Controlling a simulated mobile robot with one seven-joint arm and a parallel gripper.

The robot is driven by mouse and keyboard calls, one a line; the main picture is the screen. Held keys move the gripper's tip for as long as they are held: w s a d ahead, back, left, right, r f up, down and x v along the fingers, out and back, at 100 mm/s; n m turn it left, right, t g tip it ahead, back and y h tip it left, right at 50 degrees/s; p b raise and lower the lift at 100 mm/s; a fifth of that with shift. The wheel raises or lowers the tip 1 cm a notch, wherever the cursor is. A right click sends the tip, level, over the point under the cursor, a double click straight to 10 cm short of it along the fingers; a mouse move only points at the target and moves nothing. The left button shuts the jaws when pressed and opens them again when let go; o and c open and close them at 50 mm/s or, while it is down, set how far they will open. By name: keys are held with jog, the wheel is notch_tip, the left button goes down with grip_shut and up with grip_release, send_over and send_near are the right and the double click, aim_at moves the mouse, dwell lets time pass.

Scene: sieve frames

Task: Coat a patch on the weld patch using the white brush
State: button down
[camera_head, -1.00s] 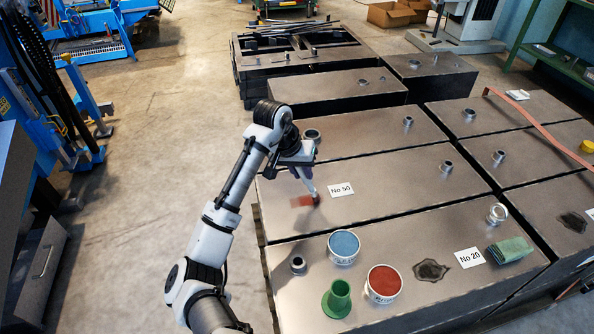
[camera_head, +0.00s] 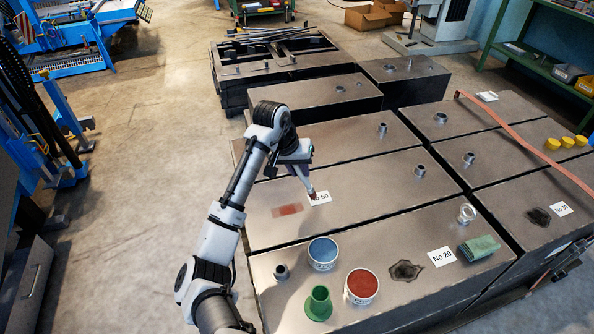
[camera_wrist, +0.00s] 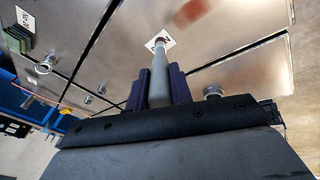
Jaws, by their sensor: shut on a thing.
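My gripper (camera_head: 299,168) is shut on the white brush (camera_head: 308,185), which points down with a dark reddish tip. In the wrist view, the purple fingers hold the brush (camera_wrist: 160,75) between them. Its tip is at the No 50 label (camera_head: 321,197), partly covering it; whether it touches the surface I cannot tell. The weld patch (camera_head: 279,212) is a dull rectangle left of the label, with red coating on part of it. The red area also shows at the top of the wrist view (camera_wrist: 190,12).
A red paint tub (camera_head: 361,286), a blue paint tub (camera_head: 323,253) and a green cup (camera_head: 318,303) stand on the near block. A dark blotch (camera_head: 406,270) lies by the No 20 label (camera_head: 442,256), with a green block (camera_head: 480,247) beyond. Metal rings stand on several blocks.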

jog(key=shift+r+p, duration=1.65)
jog(key=shift+r, duration=0.35)
